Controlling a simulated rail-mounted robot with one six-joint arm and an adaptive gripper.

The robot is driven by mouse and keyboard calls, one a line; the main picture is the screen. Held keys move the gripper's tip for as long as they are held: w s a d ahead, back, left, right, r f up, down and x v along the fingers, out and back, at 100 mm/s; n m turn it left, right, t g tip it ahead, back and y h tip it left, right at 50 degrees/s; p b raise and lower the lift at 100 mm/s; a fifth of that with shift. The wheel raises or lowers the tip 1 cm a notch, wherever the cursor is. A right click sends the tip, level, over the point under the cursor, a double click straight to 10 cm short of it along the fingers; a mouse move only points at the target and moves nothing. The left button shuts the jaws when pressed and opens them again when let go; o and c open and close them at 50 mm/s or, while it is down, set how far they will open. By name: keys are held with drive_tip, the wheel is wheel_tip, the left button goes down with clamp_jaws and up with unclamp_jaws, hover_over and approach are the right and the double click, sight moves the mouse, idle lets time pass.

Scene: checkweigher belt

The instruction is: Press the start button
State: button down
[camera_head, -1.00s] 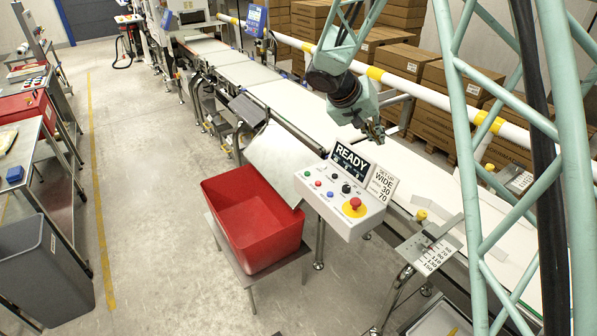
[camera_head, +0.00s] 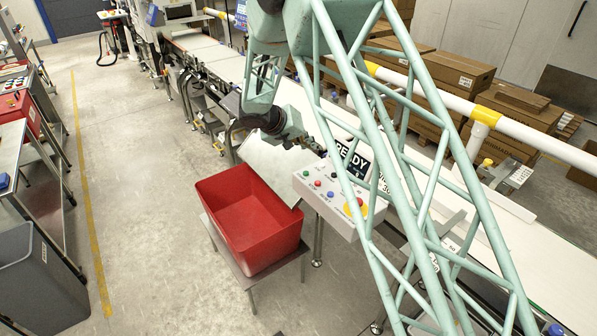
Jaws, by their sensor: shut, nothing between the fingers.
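The white control box (camera_head: 313,199) stands beside the belt in the middle of the view. Its sloped face carries a green button (camera_head: 306,174), a red button (camera_head: 318,184), a blue button (camera_head: 330,194) and black knobs. The labels are too small to read. My gripper (camera_head: 317,149) is shut and empty. In the picture it sits just above the box's upper left edge, close to the green button and apart from it.
The READY display (camera_head: 350,158) stands at the box's back edge, partly covered by my arm. A red bin (camera_head: 222,228) on a stand is left of the box. The white belt (camera_head: 485,232) runs behind it. Open floor (camera_head: 140,170) lies further left.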

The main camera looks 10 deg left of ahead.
drive_tip(key=shift+w+a+f, duration=0.2)
drive_tip(key=shift+a+f, duration=0.1)
drive_tip(key=shift+a, duration=0.2)
drive_tip(key=shift+w+a+f, duration=0.15)
drive_tip(key=shift+a+f, duration=0.15)
drive_tip(key=shift+a, duration=0.2)
drive_tip(key=shift+f, duration=0.15)
drive_tip(key=p, duration=0.2)
hover_over(304, 172)
drive_tip(key=shift+s+d+f, duration=0.1)
drive_tip(key=shift+f, duration=1.35)
drive_tip(key=shift+s+d+f, duration=0.1)
drive_tip(key=shift+f, duration=1.3)
wheel_tip(304, 172, down, 2)
drive_tip(key=b, duration=0.3)
drive_tip(key=shift+w+a+f, duration=0.1)
drive_tip(key=shift+f, duration=0.15)
drive_tip(key=shift+f, duration=0.1)
